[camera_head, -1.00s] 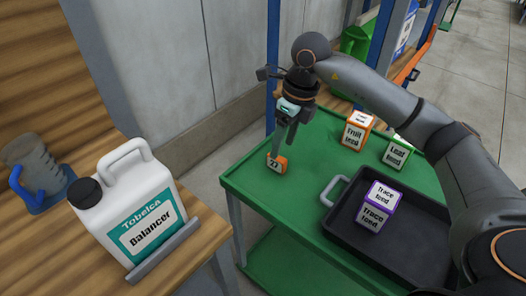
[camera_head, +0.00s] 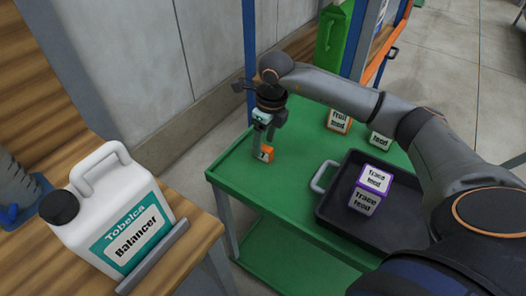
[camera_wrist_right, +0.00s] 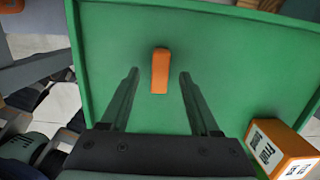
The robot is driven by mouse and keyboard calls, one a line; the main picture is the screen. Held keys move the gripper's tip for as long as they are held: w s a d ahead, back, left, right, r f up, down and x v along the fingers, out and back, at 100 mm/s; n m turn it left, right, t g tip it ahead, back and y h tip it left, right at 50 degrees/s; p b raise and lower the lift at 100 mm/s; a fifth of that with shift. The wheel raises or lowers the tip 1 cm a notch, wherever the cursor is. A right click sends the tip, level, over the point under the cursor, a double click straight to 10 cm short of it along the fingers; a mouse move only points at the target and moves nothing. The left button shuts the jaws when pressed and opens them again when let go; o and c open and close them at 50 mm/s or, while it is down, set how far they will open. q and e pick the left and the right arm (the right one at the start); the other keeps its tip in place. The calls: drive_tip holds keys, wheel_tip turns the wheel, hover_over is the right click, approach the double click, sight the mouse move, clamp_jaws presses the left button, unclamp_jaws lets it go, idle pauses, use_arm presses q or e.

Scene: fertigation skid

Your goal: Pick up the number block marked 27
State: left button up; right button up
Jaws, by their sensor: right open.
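The number block (camera_head: 267,155) is a small orange block with a pale marked face. It stands near the far left part of the green cart top; its number is too small to read now, but read 27 earlier. In the right wrist view the orange block (camera_wrist_right: 160,70) lies between the lines of the two dark fingers, with a gap on both sides. My right gripper (camera_head: 262,148) is open and low at the block, its fingers partly overlapping it in the head view. The right gripper (camera_wrist_right: 159,75) holds nothing. My left gripper is out of view.
A black tray (camera_head: 325,215) on the green cart (camera_head: 235,185) holds a purple-edged Trace feed box (camera_head: 365,202). An orange Fruit feed box (camera_head: 338,121) and a green-edged box (camera_head: 380,139) stand behind it. A white Balancer jug (camera_head: 100,215) stands on the wooden bench.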

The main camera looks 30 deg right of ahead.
sight(263, 146)
drive_tip(key=shift+w+a+f, duration=0.1)
drive_tip(key=shift+w+f, duration=0.1)
drive_tip(key=shift+f, duration=1.3)
drive_tip(key=shift+c, duration=0.4)
clamp_jaws()
